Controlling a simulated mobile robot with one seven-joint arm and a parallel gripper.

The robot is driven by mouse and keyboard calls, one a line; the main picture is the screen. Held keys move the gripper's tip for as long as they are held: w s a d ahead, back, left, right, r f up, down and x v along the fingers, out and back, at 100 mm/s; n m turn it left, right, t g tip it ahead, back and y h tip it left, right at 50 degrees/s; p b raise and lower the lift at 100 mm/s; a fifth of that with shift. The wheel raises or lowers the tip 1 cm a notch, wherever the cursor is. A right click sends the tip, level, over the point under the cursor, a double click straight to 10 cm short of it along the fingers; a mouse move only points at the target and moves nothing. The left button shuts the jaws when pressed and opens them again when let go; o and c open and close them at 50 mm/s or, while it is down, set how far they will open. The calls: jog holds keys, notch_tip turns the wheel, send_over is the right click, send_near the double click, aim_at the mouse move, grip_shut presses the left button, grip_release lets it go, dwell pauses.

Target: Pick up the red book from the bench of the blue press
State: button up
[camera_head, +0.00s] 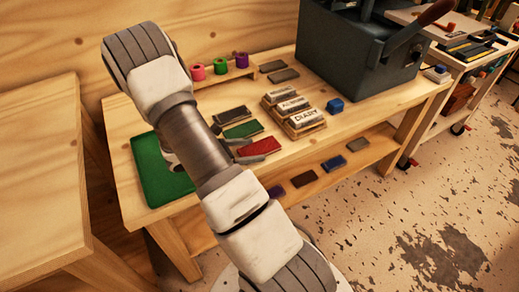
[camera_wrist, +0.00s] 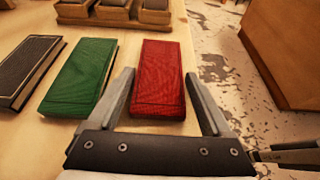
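The red book (camera_wrist: 160,78) lies flat on the wooden bench top (camera_head: 300,150). It also shows in the head view (camera_head: 261,146), partly hidden by my arm. My gripper (camera_wrist: 163,88) is open in the wrist view. Its two fingers stand on either side of the near part of the red book, with a small gap to the left one and a wider gap near the right one. I cannot tell how far above the bench the fingertips are. The blue press (camera_head: 350,50) stands at the back right of the same bench.
A green book (camera_wrist: 82,75) lies left of the red one, with a dark book (camera_wrist: 28,70) beyond it. A green mat (camera_head: 155,180) lies at the bench's left.

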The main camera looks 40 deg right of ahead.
jog(key=c, duration=1)
